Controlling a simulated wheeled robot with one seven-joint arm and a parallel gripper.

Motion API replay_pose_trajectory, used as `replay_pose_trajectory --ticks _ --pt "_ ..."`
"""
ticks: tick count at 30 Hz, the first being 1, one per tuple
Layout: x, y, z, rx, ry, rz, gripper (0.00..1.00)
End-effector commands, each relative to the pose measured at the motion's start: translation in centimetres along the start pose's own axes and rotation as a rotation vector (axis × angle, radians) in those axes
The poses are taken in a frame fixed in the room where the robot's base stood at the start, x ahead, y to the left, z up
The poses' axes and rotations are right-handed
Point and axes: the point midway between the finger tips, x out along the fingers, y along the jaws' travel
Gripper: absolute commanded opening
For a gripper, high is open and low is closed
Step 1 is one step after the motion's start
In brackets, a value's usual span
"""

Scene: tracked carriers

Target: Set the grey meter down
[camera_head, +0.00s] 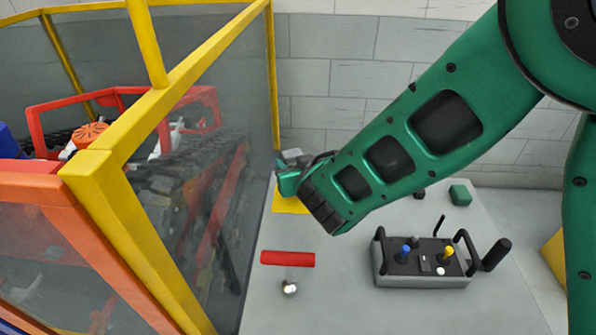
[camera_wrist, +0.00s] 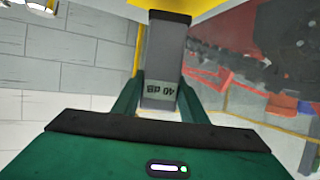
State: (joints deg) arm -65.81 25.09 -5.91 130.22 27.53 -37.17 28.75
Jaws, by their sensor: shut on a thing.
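The grey meter (camera_wrist: 165,50) is a tall block with a dark end and a small display with dark digits. In the wrist view it stands between the two green fingers of my gripper (camera_wrist: 160,95), which is shut on it. In the head view my gripper (camera_head: 288,180) is at the far end of the table, close to the cage panel, and only a small grey part of the meter (camera_head: 292,155) shows. A yellow patch (camera_head: 290,207) lies below my gripper. I cannot tell whether the meter touches anything beneath it.
A yellow-framed cage (camera_head: 140,120) with dark tracked machinery stands left. On the grey table (camera_head: 345,300) are a red-handled tool (camera_head: 288,259), a control box (camera_head: 425,265) with joysticks and a green block (camera_head: 460,195). A block wall is behind. The table's front middle is clear.

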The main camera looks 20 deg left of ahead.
Motion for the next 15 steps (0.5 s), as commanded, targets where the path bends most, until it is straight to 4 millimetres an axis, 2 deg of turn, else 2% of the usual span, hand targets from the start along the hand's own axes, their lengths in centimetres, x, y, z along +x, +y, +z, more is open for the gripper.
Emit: replay_pose_trajectory --ticks 3,6,15 --pt "0.7 0.1 1.7 -0.004 -0.003 0.002 0.06" --pt "0.9 0.0 2.3 -0.002 -0.001 0.000 0.06" --pt "1.0 0.1 2.4 0.000 0.000 0.001 0.06"
